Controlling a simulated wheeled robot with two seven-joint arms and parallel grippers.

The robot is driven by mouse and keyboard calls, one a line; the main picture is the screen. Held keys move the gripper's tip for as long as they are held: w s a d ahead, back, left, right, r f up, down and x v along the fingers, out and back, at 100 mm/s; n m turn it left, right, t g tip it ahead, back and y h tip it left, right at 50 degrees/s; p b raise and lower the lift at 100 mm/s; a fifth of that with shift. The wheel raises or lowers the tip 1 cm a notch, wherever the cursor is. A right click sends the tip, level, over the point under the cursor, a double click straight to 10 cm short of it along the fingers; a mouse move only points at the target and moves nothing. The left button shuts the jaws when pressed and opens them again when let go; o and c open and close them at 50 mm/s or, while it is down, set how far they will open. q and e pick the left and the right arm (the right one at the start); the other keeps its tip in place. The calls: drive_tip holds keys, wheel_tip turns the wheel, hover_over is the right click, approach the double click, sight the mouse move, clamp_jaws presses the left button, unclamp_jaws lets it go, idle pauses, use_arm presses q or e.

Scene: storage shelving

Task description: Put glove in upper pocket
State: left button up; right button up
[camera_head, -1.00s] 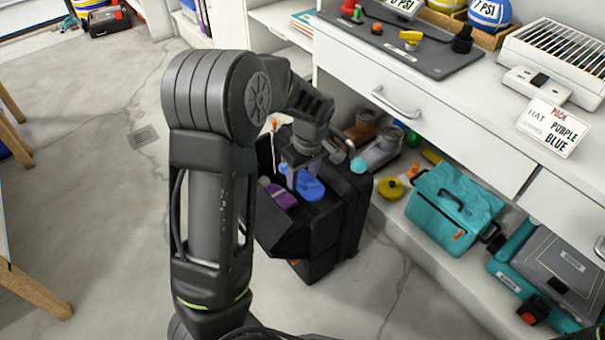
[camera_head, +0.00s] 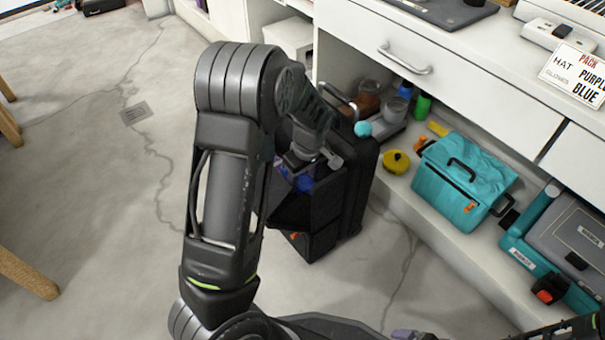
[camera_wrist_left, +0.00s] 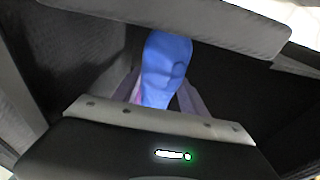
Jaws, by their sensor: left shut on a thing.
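The blue glove (camera_wrist_left: 165,70) is between the two grey fingers of my left gripper (camera_wrist_left: 168,75) in the left wrist view; the gripper is shut on it. In the head view my left gripper (camera_head: 300,172) points down into the open front pocket of the black bag (camera_head: 352,200), and only a little of the glove (camera_head: 304,184) shows under it. A purple cloth item (camera_wrist_left: 192,97) lies behind the glove, inside the dark pocket. The arm hides part of the pocket opening.
The bag stands on the floor against the white shelving. A teal cooler bag (camera_head: 462,185), a yellow round item (camera_head: 396,162) and a teal case (camera_head: 530,238) are on the low shelf. A sign (camera_head: 574,70) lists purple and blue.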

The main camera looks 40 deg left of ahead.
use_arm(q)
drive_tip(key=shift+f+b, duration=0.55)
drive_tip(key=shift+f, duration=0.8)
use_arm(e)
drive_tip(key=shift+w+f, duration=0.15)
drive_tip(key=shift+f, duration=0.55)
use_arm(q)
drive_tip(key=o, duration=1.5)
drive_tip(key=shift+c, duration=0.2)
wheel_tip(320, 180, up, 14)
drive_tip(key=p, duration=1.2)
drive_tip(key=shift+p, duration=0.3)
use_arm(e)
wheel_tip(320, 180, up, 13)
drive_tip(key=s, duration=0.2)
drive_tip(key=shift+s+a+f+g, duration=0.15)
drive_tip(key=shift+s+a+g, duration=0.1)
drive_tip(key=shift+a+g, duration=0.05)
